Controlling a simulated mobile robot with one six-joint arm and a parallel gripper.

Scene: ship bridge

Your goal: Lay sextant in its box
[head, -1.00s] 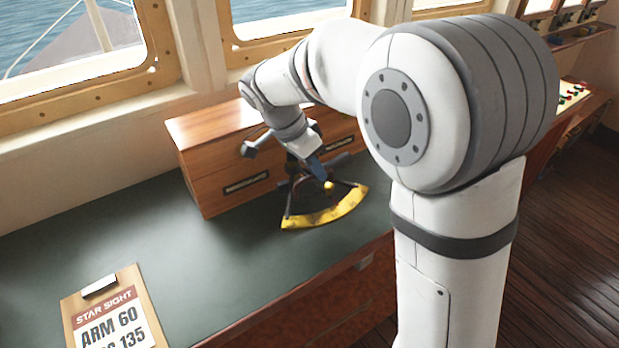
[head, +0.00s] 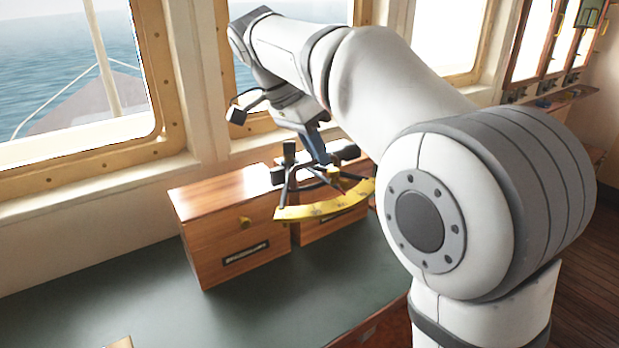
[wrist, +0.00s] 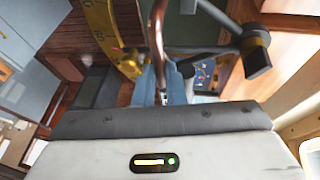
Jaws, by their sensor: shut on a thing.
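The sextant, with a yellow arc (head: 325,201) and a dark frame, hangs from my gripper (head: 317,150) above the desk and in front of the wooden boxes. My gripper is shut on it, and its blue fingers (wrist: 166,84) show in the wrist view around a brown handle-like part. The sextant's yellow arc (wrist: 104,32) also shows there. A left wooden box (head: 225,222) and a right wooden box (head: 318,228) stand side by side, each with a dark label. The sextant partly hides the right box. I cannot read the labels, and no open box interior shows.
The green desk top (head: 215,305) is clear in front of the boxes. Window frames (head: 175,100) and the wall stand close behind the boxes. A clipboard edge (head: 120,342) shows at the bottom.

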